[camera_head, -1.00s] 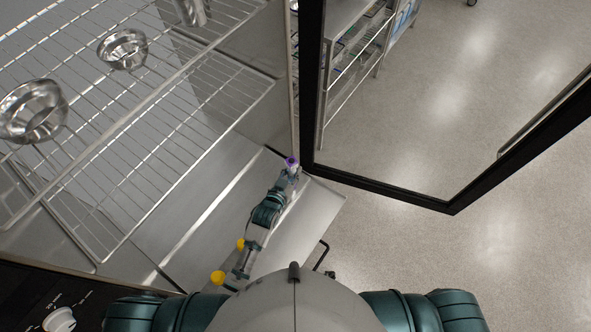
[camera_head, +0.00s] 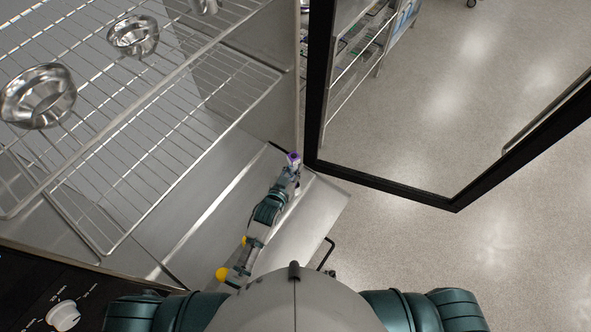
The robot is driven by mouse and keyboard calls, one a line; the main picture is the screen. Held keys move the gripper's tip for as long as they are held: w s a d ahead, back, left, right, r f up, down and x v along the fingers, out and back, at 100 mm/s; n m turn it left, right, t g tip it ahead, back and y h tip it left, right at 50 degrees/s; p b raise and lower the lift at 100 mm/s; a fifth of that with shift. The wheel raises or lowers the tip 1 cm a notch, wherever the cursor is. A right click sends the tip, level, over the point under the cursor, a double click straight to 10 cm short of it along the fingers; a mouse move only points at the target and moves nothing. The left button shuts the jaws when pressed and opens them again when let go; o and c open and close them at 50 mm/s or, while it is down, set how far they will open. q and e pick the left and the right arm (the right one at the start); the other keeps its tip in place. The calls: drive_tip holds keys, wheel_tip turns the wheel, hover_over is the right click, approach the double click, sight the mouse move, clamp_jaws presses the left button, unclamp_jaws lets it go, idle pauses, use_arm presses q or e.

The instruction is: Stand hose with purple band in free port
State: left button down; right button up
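The purple band (camera_head: 293,157) shows at the far tip of my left arm, near the corner where the steel cabinet meets the dark door frame. The hose under it is small and mostly hidden. My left gripper (camera_head: 294,167) is right at the purple-banded piece and appears shut around it. The finger details are too small to see clearly. My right gripper is not in view. No port can be made out.
Two metal bowls (camera_head: 133,36) (camera_head: 38,96) sit on the wire rack (camera_head: 150,100) at left. An open dark-framed glass door (camera_head: 385,188) stands at right. A knob (camera_head: 62,316) is at lower left.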

sight(292, 177)
use_arm(q)
drive_tip(key=f, duration=0.2)
drive_tip(key=shift+s+a+f+g, duration=0.25)
drive_tip(key=shift+a+f+g, duration=0.05)
drive_tip(key=shift+a+f, duration=0.1)
drive_tip(key=shift+d, duration=0.1)
drive_tip(key=shift+s+d+f, duration=0.1)
drive_tip(key=shift+d+f, duration=0.1)
drive_tip(key=shift+d, duration=0.1)
drive_tip(key=shift+f, duration=0.15)
drive_tip(key=c, duration=0.8)
unclamp_jaws()
